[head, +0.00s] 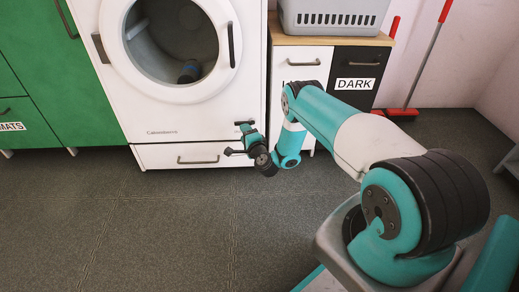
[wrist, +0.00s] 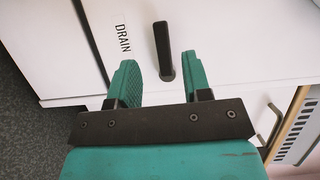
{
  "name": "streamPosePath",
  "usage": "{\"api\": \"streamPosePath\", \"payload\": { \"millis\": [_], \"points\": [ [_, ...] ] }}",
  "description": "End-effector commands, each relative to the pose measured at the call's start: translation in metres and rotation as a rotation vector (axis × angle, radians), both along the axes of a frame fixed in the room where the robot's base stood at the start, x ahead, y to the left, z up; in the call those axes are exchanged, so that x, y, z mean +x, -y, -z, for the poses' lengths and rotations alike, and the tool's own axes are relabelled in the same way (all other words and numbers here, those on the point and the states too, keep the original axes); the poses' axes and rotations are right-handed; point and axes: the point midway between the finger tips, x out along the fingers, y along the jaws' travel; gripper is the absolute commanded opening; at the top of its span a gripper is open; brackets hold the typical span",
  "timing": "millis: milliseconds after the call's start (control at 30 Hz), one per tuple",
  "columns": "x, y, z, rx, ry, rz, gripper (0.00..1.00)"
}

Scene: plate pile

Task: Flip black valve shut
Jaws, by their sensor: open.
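The black valve (wrist: 162,40) is a slim dark lever on a white panel, beside a label reading DRAIN (wrist: 122,38). In the wrist view it lies lengthwise, slightly tilted, with its near end between the two teal fingers. My gripper (wrist: 160,62) is open, one finger on each side of the lever, with gaps visible on both sides. I cannot tell the depth between fingertips and panel. In the head view my gripper (head: 240,138) is low at the right front of the white washing machine (head: 170,122). The valve is not clear there.
The machine's round door (head: 128,50) is above left, with a dark item inside. A lower drawer (head: 160,157) has a grey handle. A cabinet marked DARK (head: 355,84) stands right, with a grey basket (head: 335,18) on top. The floor in front is clear.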

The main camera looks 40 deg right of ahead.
Motion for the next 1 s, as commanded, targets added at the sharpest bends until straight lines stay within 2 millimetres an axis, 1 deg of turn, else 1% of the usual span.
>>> {"api": "streamPosePath", "payload": {
  "millis": [100, 300, 567, 900, 1000],
  "points": [
    [-0.014, -0.001, -0.007, 0.003, -0.002, 0.004, 0.45],
    [-0.040, -0.007, -0.010, 0.001, 0.001, 0.004, 0.45],
    [-0.062, -0.012, -0.010, -0.001, 0.001, 0.003, 0.45],
    [-0.102, -0.020, -0.008, -0.001, 0.002, 0.003, 0.45],
    [-0.111, -0.022, -0.007, -0.002, 0.003, 0.002, 0.45]
  ]
}}
